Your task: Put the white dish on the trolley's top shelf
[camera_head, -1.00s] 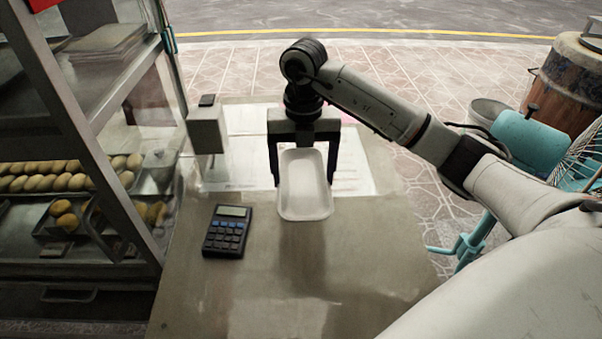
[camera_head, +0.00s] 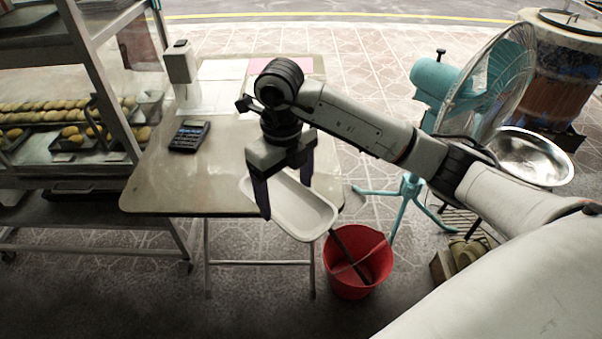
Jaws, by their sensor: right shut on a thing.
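The white dish (camera_head: 296,208) is a shallow rectangular tray, held tilted at the front right corner of the table. My right gripper (camera_head: 287,196) is shut on the dish, with its two dark fingers pointing down at the dish's far end. The dish's near end hangs out past the table edge, above a red bucket. The trolley's top shelf cannot be made out for certain; a metal rack (camera_head: 90,60) with trays of bread stands at the left. My left gripper is out of view.
The table (camera_head: 205,185) holds a calculator (camera_head: 189,136), papers and a grey box-like device (camera_head: 181,63). The red bucket (camera_head: 352,284) with a stick stands on the floor below. A teal fan (camera_head: 440,85), a metal bowl (camera_head: 533,157) and a wooden barrel (camera_head: 562,75) stand at the right.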

